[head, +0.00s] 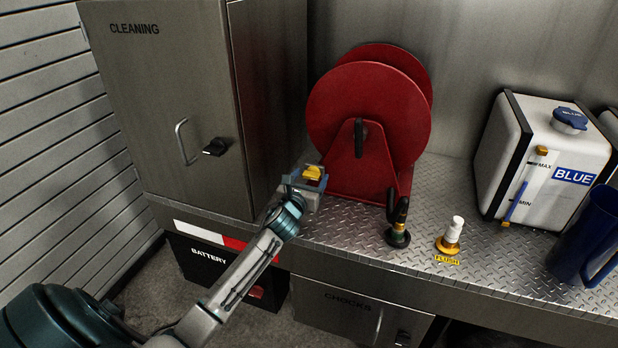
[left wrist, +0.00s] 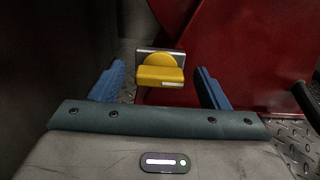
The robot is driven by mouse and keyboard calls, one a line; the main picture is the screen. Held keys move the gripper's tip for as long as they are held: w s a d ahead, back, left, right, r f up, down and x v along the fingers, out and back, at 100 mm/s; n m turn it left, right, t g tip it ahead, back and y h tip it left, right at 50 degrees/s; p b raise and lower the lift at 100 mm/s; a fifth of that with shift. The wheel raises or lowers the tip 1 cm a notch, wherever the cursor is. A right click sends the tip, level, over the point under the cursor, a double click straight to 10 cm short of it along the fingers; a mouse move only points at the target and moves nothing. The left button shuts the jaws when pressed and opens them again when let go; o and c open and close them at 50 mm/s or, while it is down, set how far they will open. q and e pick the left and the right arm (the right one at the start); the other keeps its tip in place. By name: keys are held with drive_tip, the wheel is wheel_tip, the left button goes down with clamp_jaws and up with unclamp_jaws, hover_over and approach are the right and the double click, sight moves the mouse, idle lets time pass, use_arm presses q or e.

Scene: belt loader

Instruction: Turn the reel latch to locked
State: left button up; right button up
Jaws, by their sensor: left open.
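The red reel (head: 365,110) stands on the metal shelf. Its yellow latch (head: 313,172) is at the lower left of the reel's stand. In the left wrist view the latch (left wrist: 160,74) is a yellow knob with a wide grip bar, in front of a grey plate (left wrist: 147,58). My left gripper (head: 305,180) is at the latch in the head view. In the left wrist view its two blue fingers are open (left wrist: 158,88), one on each side of the latch and apart from it. The right gripper is not in view.
A grey CLEANING cabinet (head: 170,100) stands close on the left. A hose nozzle (head: 398,222) and a yellow FLUSH fitting (head: 450,238) are right of the reel. A white BLUE tank (head: 535,150) and a blue jug (head: 590,235) stand further right. BATTERY (head: 208,268) and CHOCKS (head: 345,308) compartments are below.

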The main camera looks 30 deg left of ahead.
use_arm(q)
drive_tip(key=shift+w, duration=0.1)
drive_tip(key=c, duration=1)
drive_tip(key=shift+n, duration=0.3)
drive_tip(key=shift+n+p, duration=0.4)
drive_tip(key=shift+n, duration=0.6)
drive_tip(key=n, duration=0.3)
drive_tip(key=shift+a+f+n, duration=0.1)
drive_tip(key=shift+n, duration=0.2)
drive_tip(key=n, duration=0.5)
drive_tip(key=shift+f+b, duration=0.1)
drive_tip(key=shift+b, duration=0.25)
drive_tip(key=n+b, duration=0.1)
drive_tip(key=n, duration=0.5)
drive_tip(key=shift+a+f+b, duration=0.1)
drive_tip(key=shift+b, duration=0.3)
drive_tip(key=shift+o, duration=0.2)
drive_tip(key=shift+n, duration=0.5)
